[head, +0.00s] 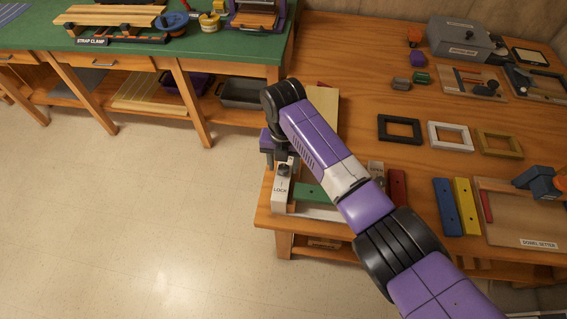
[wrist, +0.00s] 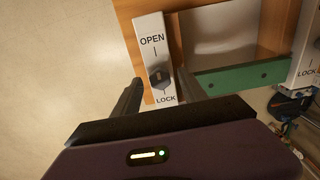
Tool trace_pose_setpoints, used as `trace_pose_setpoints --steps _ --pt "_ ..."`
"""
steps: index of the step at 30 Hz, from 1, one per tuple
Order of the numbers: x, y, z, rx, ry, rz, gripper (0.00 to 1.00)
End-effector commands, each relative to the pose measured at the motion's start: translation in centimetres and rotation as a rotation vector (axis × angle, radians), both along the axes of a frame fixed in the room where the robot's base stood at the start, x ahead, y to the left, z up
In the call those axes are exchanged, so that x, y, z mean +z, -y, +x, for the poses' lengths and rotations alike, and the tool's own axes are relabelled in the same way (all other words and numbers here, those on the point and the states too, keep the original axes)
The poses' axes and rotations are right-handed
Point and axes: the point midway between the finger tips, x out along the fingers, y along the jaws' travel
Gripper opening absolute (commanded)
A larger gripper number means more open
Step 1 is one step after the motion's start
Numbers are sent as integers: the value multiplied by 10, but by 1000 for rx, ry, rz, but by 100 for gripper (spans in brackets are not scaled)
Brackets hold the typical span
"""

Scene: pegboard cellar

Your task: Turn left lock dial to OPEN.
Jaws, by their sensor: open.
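The left lock dial (wrist: 159,78) is a small dark knob on a white plate (wrist: 151,27) marked OPEN at one end and LOCK at the other. Its pointing direction is too small to tell surely. My gripper (wrist: 160,80) is open, one dark finger on each side of the plate, with the dial between them; contact cannot be told. In the head view the plate (head: 281,194) stands at the bench's left front corner, and my gripper (head: 281,156) points down over the dial, partly hiding it.
A green bar (wrist: 243,77) runs from this plate toward a second white LOCK plate (wrist: 306,66) at right. My arm covers part of this fixture in the head view. Red (head: 397,188), blue (head: 447,207) and yellow (head: 466,206) bars lie farther right. Open floor is at left.

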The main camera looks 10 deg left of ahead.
Motion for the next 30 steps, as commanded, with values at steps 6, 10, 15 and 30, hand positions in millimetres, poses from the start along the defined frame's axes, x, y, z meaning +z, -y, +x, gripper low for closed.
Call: trace_pose_setpoints --steps 6,10,15,30 --pt "29 0 2 0 5 3 50" --pt "50 0 1 1 3 3 50" --pt "70 0 1 0 3 1 50" --pt "76 0 0 0 1 0 50"
